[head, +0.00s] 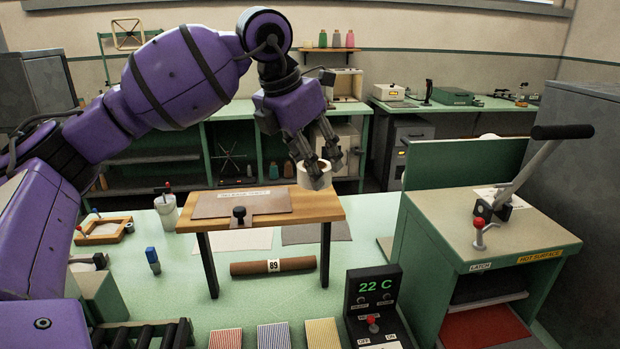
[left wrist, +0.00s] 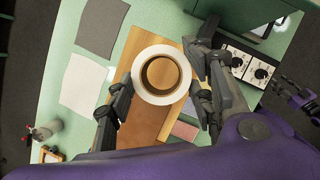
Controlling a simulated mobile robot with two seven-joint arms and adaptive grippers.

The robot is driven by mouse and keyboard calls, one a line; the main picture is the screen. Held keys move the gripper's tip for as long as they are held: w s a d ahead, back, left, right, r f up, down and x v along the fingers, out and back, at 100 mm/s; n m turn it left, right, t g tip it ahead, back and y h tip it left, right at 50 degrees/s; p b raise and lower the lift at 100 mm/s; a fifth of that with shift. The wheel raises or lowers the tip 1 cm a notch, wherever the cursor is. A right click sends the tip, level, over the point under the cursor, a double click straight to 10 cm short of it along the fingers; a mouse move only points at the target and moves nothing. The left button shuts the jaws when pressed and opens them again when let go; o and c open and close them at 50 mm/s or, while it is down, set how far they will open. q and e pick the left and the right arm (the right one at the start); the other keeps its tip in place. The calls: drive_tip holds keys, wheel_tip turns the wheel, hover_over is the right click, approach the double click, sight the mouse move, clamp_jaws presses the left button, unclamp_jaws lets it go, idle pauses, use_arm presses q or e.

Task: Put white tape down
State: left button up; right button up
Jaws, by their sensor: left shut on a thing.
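The white tape (head: 314,175) is a roll with a brown core, held in my left gripper (head: 318,153) above the right end of a small wooden stand. In the left wrist view the tape (left wrist: 161,54) shows as a white ring between the fingers of my left gripper (left wrist: 160,95), with the wooden board beneath it. The tape looks raised off the board, though the exact gap cannot be told. My right gripper is not seen in the head view; purple and dark parts at the right edge of the left wrist view may belong to my right arm.
The wooden stand (head: 318,208) carries a brown plate with a dark knob. Under it lies a brown roll (head: 273,266) marked 89. A temperature box (head: 372,305) reads 22 C. A green press (head: 480,235) with a long lever stands right. Cloth swatches lie at the front.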

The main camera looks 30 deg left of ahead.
use_arm(q)
drive_tip(key=shift+w+a+f, duration=0.15)
drive_tip(key=shift+w+f, duration=0.15)
drive_tip(key=shift+f, duration=0.1)
drive_tip(key=shift+w+a+f, duration=0.15)
drive_tip(key=shift+f, duration=1.55)
drive_tip(key=shift+f, duration=0.15)
drive_tip(key=o, duration=1.2)
drive_tip(key=shift+r, duration=0.25)
drive_tip(key=v, duration=1.1)
drive_tip(key=shift+s+r, duration=0.25)
drive_tip(key=shift+r, duration=0.1)
